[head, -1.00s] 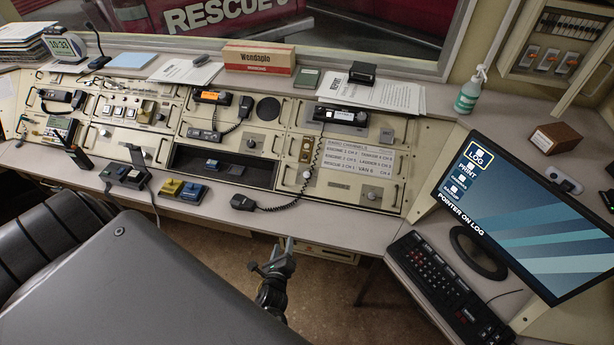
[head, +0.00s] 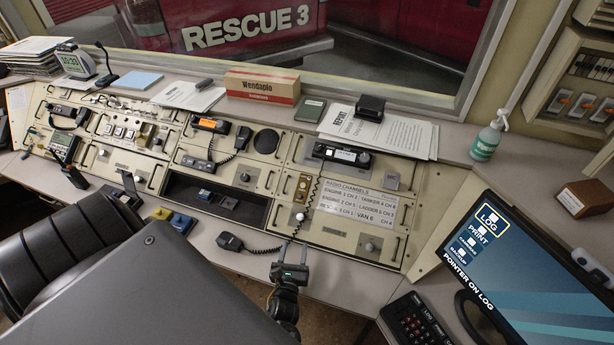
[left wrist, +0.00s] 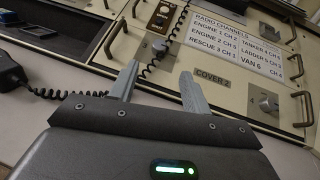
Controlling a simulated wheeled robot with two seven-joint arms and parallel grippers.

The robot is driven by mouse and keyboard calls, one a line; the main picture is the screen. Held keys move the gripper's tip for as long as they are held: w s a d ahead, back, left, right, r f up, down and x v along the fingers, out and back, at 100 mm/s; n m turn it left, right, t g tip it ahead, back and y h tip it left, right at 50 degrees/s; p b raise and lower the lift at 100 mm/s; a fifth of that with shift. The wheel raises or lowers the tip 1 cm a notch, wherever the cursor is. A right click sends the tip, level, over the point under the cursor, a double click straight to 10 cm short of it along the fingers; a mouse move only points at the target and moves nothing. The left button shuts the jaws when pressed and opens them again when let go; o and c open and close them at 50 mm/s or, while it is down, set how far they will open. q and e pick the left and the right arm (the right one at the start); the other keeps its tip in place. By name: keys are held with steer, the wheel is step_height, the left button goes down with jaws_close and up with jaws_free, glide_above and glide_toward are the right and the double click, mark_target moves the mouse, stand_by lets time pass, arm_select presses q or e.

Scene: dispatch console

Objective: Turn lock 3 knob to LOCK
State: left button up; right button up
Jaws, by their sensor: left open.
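A small pale knob (head: 300,216) stands on the lower console panel, below a brown switch plate (head: 303,188). In the left wrist view the knob (left wrist: 160,47) has a 3 printed beside it and the coiled cord passes close by. Its exact pointer angle and any LOCK lettering are too small to read. My left gripper (head: 291,264) is open and empty at the console's front edge, just below the knob and apart from it. In the left wrist view its two fingers (left wrist: 160,78) point up toward the panel, on either side of the knob's line.
A coiled handset cord (head: 265,250) runs from a microphone (head: 230,242) up past the knob. Another knob (head: 369,247) sits to the right, near the COVER 2 label (left wrist: 212,79). A channel label card (head: 345,205), a monitor (head: 520,265) and a keyboard (head: 415,320) are to the right.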

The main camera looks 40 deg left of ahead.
mark_target(300, 218)
arm_select(q)
steer(key=shift+w, duration=0.1)
steer(key=shift+x, duration=1.05)
steer(key=x, duration=0.7)
steer(key=shift+a, duration=0.15)
steer(key=shift+w+a, duration=0.3)
steer(key=shift+w, duration=0.25)
arm_select(e)
steer(key=shift+s+d, duration=0.25)
steer(key=shift+s, duration=0.95)
arm_select(q)
steer(key=c, duration=1)
